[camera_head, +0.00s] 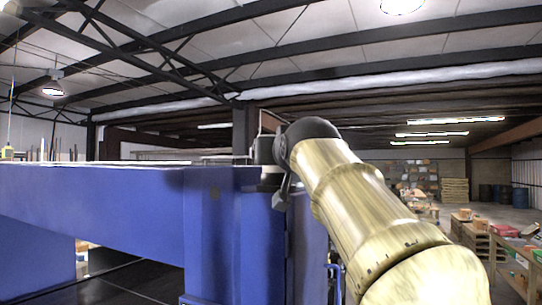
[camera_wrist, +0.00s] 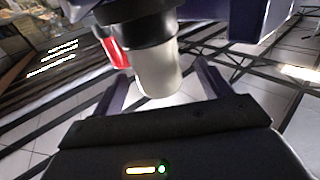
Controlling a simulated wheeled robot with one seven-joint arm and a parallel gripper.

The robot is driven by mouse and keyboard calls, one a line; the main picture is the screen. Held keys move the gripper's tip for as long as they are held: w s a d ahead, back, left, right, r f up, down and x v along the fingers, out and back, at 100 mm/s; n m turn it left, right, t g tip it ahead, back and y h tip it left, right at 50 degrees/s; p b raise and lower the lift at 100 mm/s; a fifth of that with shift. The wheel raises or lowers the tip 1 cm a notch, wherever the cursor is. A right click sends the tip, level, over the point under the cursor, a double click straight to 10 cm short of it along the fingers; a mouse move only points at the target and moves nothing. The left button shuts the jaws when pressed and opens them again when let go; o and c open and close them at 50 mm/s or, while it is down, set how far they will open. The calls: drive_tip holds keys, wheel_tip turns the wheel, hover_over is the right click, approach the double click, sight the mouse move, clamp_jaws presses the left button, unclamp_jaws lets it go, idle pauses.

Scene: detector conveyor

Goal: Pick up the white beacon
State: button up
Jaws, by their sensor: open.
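The white beacon (camera_wrist: 160,72) is in the middle of the wrist view, a plain pale cylinder joined to a black base (camera_wrist: 145,30). In that view the base is at the top and the beacon points down toward my wrist. My gripper (camera_wrist: 159,68) is open, with one dark finger on each side of the beacon. Gaps show between the fingers and the beacon. A red beacon (camera_wrist: 116,48) stands just left of the white one, partly hidden by it. In the head view I cannot make out the white beacon.
A large blue machine housing (camera_head: 110,200) fills the left of the head view, close to my arm. A dark conveyor belt (camera_head: 125,285) runs under it. Wooden tables (camera_head: 510,255) with loose items stand at the right. Blue barrels (camera_head: 497,195) stand farther back.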

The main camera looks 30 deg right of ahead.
drive_tip(key=shift+w+r+p, duration=0.25)
drive_tip(key=shift+w+p, duration=0.5)
drive_tip(key=shift+p, duration=0.05)
drive_tip(key=shift+w+d+r+p, duration=0.25)
drive_tip(key=shift+w+d+p, duration=0.15)
drive_tip(key=shift+p, duration=0.4)
drive_tip(key=shift+p+x, duration=1)
drive_tip(key=shift+x, duration=0.15)
drive_tip(key=shift+w+d+f, duration=0.1)
drive_tip(key=shift+d+f, duration=0.05)
drive_tip(key=shift+f, duration=0.05)
drive_tip(key=c, duration=1.2)
drive_tip(key=shift+r, duration=0.15)
